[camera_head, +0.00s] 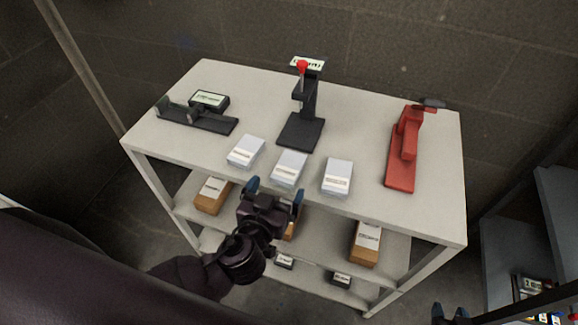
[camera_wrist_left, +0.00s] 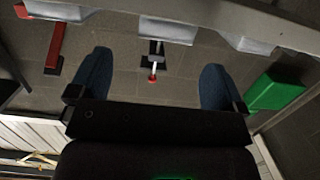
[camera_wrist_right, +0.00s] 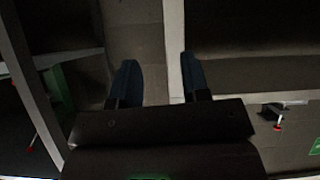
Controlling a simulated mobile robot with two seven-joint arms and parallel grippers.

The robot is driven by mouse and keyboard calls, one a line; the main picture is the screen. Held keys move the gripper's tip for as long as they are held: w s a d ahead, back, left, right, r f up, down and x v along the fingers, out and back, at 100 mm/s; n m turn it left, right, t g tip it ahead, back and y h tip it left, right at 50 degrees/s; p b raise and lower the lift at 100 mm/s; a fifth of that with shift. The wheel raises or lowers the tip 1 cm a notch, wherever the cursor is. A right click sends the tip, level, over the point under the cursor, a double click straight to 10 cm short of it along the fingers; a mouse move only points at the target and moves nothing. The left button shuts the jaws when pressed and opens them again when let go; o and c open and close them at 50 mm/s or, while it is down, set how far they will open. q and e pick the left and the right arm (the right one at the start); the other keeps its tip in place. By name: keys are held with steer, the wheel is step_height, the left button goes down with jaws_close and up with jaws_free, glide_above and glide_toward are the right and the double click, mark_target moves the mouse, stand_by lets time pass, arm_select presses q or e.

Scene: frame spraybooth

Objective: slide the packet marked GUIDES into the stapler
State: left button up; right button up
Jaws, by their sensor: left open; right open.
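Three white packets with labels lie in a row near the table's front edge: left packet (camera_head: 245,152), middle packet (camera_head: 289,168), right packet (camera_head: 337,177). Their print is too small to read, so I cannot tell which is marked GUIDES. A red long-bodied device (camera_head: 403,150), perhaps the stapler, stands at the table's right. My left gripper (camera_head: 275,191) is open and empty, in front of and close to the middle packet. In the left wrist view its fingers (camera_wrist_left: 157,80) are apart. My right gripper (camera_head: 450,313) is low at the bottom right, open and empty.
A black stand with a red knob (camera_head: 302,120) is at the back middle. A black low device (camera_head: 200,118) is at the left. Brown boxes with labels (camera_head: 212,196) (camera_head: 366,243) sit on the shelf below. The tabletop (camera_head: 355,130) between middle and right devices is clear.

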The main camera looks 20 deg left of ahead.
mark_target(287, 169)
arm_select(q)
steer(key=shift+w+f, duration=0.2)
steer(key=shift+w, duration=1.35)
steer(key=w, duration=0.1)
steer(key=w+f+p, duration=0.1)
steer(key=w, duration=0.1)
steer(key=shift+w, duration=0.35)
steer(key=shift+w+f, duration=0.15)
steer(key=shift+w, duration=0.1)
steer(key=c, duration=0.9)
steer(key=shift+c, duration=0.7)
arm_select(e)
steer(key=shift+w+r, duration=0.35)
steer(key=shift+r, duration=0.25)
steer(key=shift+w+r, duration=0.3)
steer(key=shift+r, duration=0.25)
